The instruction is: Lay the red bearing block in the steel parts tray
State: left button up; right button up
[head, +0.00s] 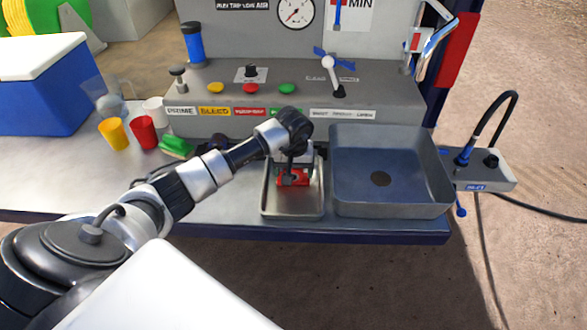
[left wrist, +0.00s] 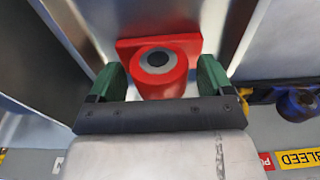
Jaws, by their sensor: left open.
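The red bearing block (head: 291,180) sits in the small steel parts tray (head: 293,214), which lies on the bench left of the sink. In the left wrist view the block (left wrist: 165,85) shows its round red boss with a grey ring and dark hole. My left gripper (head: 297,165) is over the tray, pointing down. Its green fingers (left wrist: 160,82) are open, one on each side of the boss; I cannot tell whether they touch it. The gripper hides part of the block in the head view. My right gripper is not in view.
A grey sink (head: 385,165) stands directly right of the tray. The control panel (head: 270,88) rises behind. A green brush (head: 175,146), a red cup (head: 143,132), a yellow cup (head: 114,133) and a blue cooler (head: 45,90) are at left. The bench's front left is clear.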

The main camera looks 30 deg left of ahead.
pick_arm(q)
jog(key=shift+r+p, duration=0.25)
jog(key=shift+p, duration=0.05)
notch_tip(320, 180, up, 12)
jog(key=s+b, duration=0.1)
jog(key=b, duration=0.1)
jog(key=shift+d+f, duration=0.15)
jog(key=shift+d, duration=0.25)
jog(key=shift+s, duration=0.1)
